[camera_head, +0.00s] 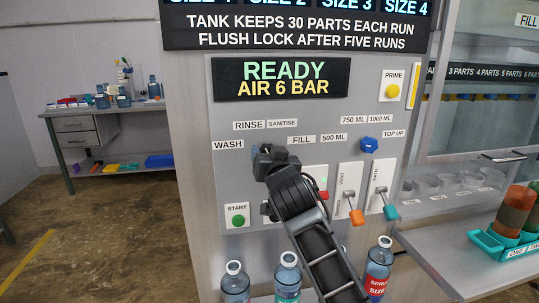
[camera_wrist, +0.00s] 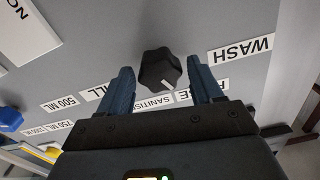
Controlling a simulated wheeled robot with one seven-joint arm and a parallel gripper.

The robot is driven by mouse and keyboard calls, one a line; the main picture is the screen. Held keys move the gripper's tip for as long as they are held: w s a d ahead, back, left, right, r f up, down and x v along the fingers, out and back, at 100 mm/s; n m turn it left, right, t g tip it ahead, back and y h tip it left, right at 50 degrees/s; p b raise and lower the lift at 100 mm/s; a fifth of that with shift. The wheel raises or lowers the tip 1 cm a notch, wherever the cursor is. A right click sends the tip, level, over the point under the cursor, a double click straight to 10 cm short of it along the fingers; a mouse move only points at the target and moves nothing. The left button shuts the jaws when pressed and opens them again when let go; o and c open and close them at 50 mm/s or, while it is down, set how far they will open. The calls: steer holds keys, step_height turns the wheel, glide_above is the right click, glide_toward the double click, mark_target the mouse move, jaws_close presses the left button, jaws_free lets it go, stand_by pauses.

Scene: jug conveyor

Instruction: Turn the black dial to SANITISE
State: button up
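The black dial (camera_wrist: 158,68) shows in the wrist view, between the two blue fingers of my gripper (camera_wrist: 160,75). The fingers stand apart on either side of it, with gaps visible, so the gripper is open around the dial. A small white mark on the dial's edge faces the side of the SANITISE (camera_wrist: 153,104) and RINSE labels; I cannot tell exactly which it points at. In the head view my gripper (camera_head: 265,155) is at the panel and hides the dial, below the RINSE (camera_head: 248,125) and SANITISE (camera_head: 282,123) labels, between WASH (camera_head: 228,144) and FILL (camera_head: 301,140).
A blue knob (camera_head: 369,146) is right of the dial. A green START button (camera_head: 238,220), orange lever (camera_head: 357,216), teal lever (camera_head: 390,212) and yellow PRIME button (camera_head: 393,91) are on the same panel. Bottles, including a red-labelled one (camera_head: 378,270), stand below.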

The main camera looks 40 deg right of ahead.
steer(key=c, duration=0.8)
steer(key=shift+f+m+b, duration=0.1)
steer(key=shift+m+b, duration=0.3)
steer(key=shift+b, duration=0.05)
steer(key=shift+m+b, duration=3.5)
steer(key=shift+m, duration=1)
steer(key=shift+d, duration=0.1)
steer(key=o, duration=1)
steer(key=shift+o, duration=0.2)
steer(key=shift+s, duration=0.15)
